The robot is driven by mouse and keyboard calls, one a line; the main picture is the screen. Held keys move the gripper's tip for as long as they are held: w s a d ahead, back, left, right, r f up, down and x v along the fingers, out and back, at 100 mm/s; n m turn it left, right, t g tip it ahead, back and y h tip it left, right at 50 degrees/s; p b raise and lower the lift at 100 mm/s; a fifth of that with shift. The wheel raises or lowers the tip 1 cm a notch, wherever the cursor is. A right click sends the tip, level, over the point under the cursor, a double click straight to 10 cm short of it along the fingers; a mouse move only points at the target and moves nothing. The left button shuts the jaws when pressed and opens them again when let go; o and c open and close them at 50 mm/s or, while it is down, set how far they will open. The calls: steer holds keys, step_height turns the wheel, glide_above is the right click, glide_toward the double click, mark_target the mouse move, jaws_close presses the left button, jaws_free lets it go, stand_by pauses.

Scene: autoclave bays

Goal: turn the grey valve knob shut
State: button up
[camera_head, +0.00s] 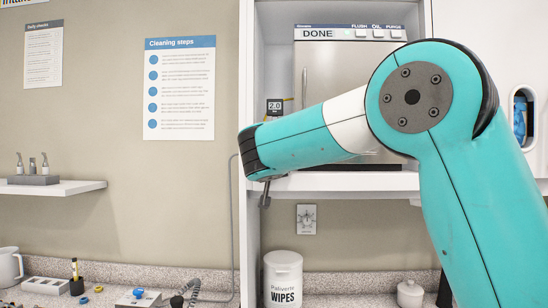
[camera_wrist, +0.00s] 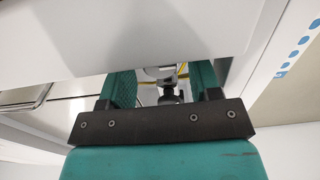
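In the wrist view, my gripper (camera_wrist: 165,78) has its two teal fingers wide apart. A small dark grey fitting (camera_wrist: 172,93), perhaps the valve knob, shows in the gap, beside a thin yellow line. I cannot tell whether it lies between the fingers or beyond them, and I see no contact. A white panel crosses the top of that view and covers the finger ends. In the head view, my arm reaches left across the bay and hides most of the gripper and the knob's place. A black box reading 2.0 (camera_head: 275,107) with yellow lines shows just above my forearm.
The autoclave (camera_head: 330,75) reads DONE and stands behind my arm on a white shelf (camera_head: 345,182). The bay's white side wall (camera_head: 247,225) is close to my wrist.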

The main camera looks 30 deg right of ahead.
steer(key=c, duration=0.8)
steer(key=shift+f+m+b, duration=0.2)
steer(key=shift+m+b, duration=0.2)
steer(key=shift+b, duration=0.5)
steer(key=m+b, duration=0.1)
steer(key=b, duration=0.1)
steer(key=shift+f+b, duration=0.15)
steer(key=shift+b, duration=0.15)
steer(key=m+b, duration=0.2)
steer(key=b, duration=0.2)
steer(key=shift+m, duration=0.4)
steer(key=m+b, duration=0.6)
steer(key=b, duration=0.1)
steer(key=shift+d, duration=0.1)
steer(key=m+b, duration=0.2)
steer(key=m, duration=0.1)
steer(key=shift+s+m, duration=0.1)
steer(key=shift+m, duration=0.3)
steer(key=shift+m+b, duration=1.1)
steer(key=shift+m, duration=0.7)
